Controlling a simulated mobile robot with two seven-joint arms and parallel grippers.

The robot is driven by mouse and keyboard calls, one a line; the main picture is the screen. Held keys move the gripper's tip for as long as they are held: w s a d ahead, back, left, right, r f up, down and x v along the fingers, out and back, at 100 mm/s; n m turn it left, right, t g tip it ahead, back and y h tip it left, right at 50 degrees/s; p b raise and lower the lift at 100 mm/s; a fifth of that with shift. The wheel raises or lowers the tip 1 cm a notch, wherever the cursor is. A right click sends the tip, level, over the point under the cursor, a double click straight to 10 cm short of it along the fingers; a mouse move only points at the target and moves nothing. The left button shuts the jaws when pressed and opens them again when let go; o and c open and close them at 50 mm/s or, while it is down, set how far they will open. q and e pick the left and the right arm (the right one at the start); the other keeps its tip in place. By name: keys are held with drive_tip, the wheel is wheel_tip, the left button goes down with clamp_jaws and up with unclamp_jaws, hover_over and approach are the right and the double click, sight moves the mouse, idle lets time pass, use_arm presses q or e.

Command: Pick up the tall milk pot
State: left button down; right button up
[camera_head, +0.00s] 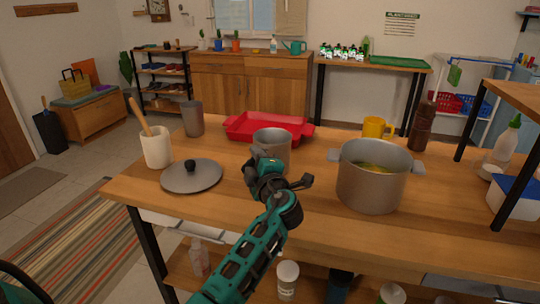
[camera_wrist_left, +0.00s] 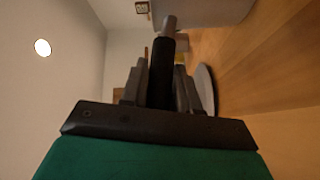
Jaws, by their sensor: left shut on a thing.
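The tall milk pot (camera_head: 272,141) is a grey metal pot in the middle of the wooden counter, in front of the red tray. My left gripper (camera_head: 264,168) is at its near side and hides its lower part. In the left wrist view, the left gripper's fingers (camera_wrist_left: 161,88) are closed around a dark upright bar with a grey end (camera_wrist_left: 168,25), which looks like the pot's handle. I cannot tell whether the pot's base touches the counter. My right gripper is not in view.
A large grey pot (camera_head: 372,182) with yellowish contents stands to the right. A lid (camera_head: 191,177) lies to the left, near a utensil crock (camera_head: 156,147) and a grey tumbler (camera_head: 192,118). The red tray (camera_head: 300,133) is close behind. A yellow mug (camera_head: 375,128) stands at the back.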

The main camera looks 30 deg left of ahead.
use_arm(q)
drive_tip(key=shift+r, duration=0.3)
